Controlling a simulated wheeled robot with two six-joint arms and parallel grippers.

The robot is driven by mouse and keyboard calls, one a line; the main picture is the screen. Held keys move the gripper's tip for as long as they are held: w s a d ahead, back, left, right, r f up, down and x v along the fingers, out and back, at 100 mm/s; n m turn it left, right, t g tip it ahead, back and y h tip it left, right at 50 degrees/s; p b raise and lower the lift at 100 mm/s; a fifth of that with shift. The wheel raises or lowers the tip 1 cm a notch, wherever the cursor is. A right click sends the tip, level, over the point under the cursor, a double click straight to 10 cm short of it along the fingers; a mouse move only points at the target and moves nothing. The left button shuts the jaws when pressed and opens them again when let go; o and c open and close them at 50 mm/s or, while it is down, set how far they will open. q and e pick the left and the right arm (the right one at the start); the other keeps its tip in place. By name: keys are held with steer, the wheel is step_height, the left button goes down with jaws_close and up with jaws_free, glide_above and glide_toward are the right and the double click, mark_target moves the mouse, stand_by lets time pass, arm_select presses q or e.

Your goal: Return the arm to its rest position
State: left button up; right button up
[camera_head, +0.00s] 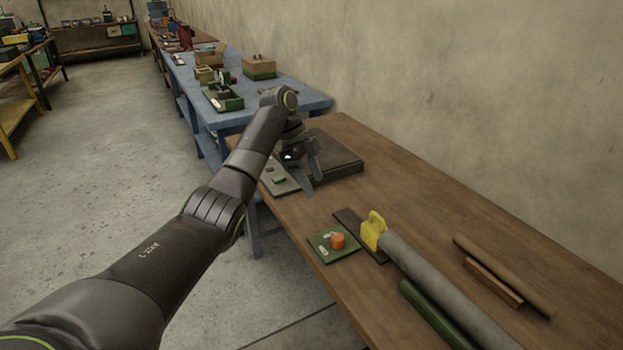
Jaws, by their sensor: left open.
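My left arm reaches in from the lower left across the picture. Its gripper (313,176) is open and points down over the far left end of the brown wooden table (400,190). I see nothing between its fingers. A dark flat block (338,160) lies just behind and to the right of the fingers. A light grey plate with a small green piece (279,180) lies to their left. The far finger and the block partly overlap in the view, so I cannot tell if they touch. My right gripper is not in view.
On the table lie a green plate (327,251) with an orange knob (338,240), a grey roll (430,280) with a yellow end piece (373,231), a green roll (432,312) and brown bars (505,272). A blue table (299,95) with boxes stands behind. A wall bounds the right.

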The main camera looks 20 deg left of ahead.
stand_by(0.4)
arm_select(q)
steer(key=s+a+f+n+t+y, duration=0.15)
steer(key=s+f+n, duration=0.25)
steer(key=s+f, duration=0.75)
steer(key=s+f+n+y, duration=0.2)
steer(key=s+f+n, duration=0.2)
steer(key=s+f, duration=0.7)
steer(key=s+a+n+t+y, duration=0.25)
steer(key=s+n, duration=0.65)
steer(key=s, duration=1.4)
step_height(320, 180, down, 23)
steer(key=g+p, duration=0.2)
steer(key=s+f+g+p, duration=0.1)
steer(key=s+f, duration=1.3)
steer(key=s, duration=0.1)
steer(key=shift+s+d+f+h, duration=0.15)
steer(key=shift+d+f+h, duration=0.15)
steer(key=shift+d, duration=0.1)
